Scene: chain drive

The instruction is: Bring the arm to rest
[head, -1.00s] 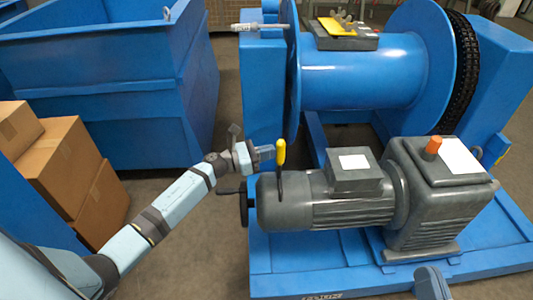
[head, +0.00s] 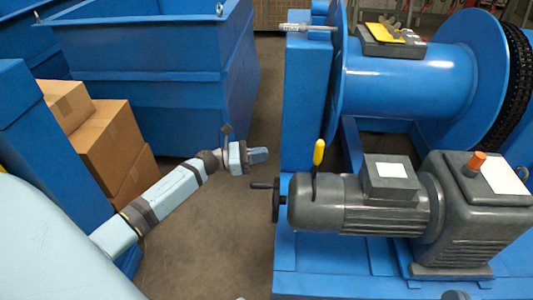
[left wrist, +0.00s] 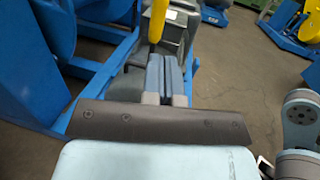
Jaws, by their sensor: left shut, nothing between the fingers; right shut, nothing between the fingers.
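My left arm reaches in from the left in the head view. Its gripper (head: 258,155) is shut and empty, in the gap to the left of the yellow-handled lever (head: 319,152) on the grey motor (head: 340,208). In the left wrist view the two fingers (left wrist: 165,78) lie together with nothing between them. The yellow handle (left wrist: 158,20) appears beyond the fingertips there.
The blue winch frame and drum (head: 405,85) stand at the right, with a black chain (head: 519,70) at the far side. A blue bin (head: 160,80) and cardboard boxes (head: 105,140) stand at the left. Bare floor (head: 215,240) lies between the boxes and the winch base.

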